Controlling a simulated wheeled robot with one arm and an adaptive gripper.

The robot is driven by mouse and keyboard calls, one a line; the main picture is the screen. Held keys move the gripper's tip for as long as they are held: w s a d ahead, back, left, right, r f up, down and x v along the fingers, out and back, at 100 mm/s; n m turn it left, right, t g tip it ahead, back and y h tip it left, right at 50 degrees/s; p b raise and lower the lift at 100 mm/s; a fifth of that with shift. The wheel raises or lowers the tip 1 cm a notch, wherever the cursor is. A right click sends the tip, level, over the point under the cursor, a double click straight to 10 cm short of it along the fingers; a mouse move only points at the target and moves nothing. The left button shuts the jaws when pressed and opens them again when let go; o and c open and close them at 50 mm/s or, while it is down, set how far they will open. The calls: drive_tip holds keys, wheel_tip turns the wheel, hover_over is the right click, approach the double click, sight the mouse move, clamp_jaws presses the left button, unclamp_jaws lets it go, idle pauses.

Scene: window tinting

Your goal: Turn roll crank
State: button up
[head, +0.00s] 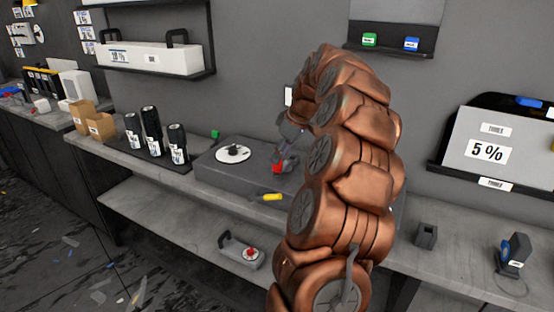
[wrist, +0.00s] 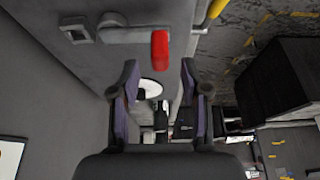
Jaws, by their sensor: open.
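The roll crank shows in the wrist view as a grey crank arm (wrist: 125,34) with a red handle (wrist: 160,48) at its end. In the head view the red handle (head: 277,168) is at the middle of the counter, on the grey machine box (head: 215,176). My gripper (wrist: 159,74) is open and empty in the wrist view. The red handle lies ahead of the gap between its fingertips, not between the fingers. In the head view my gripper (head: 287,155) is just above the red handle, and my copper arm hides the box's right part.
A yellow handle (head: 272,197) juts from the box front. A white disc (head: 233,154) lies on the box's left top. Several black bottles (head: 151,132) stand to the left. A grey block (head: 426,235) stands to the right, with bare counter around it.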

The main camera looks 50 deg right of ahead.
sight(282, 164)
drive_tip(key=shift+x, duration=1.55)
drive_tip(key=shift+c, duration=0.2)
clamp_jaws()
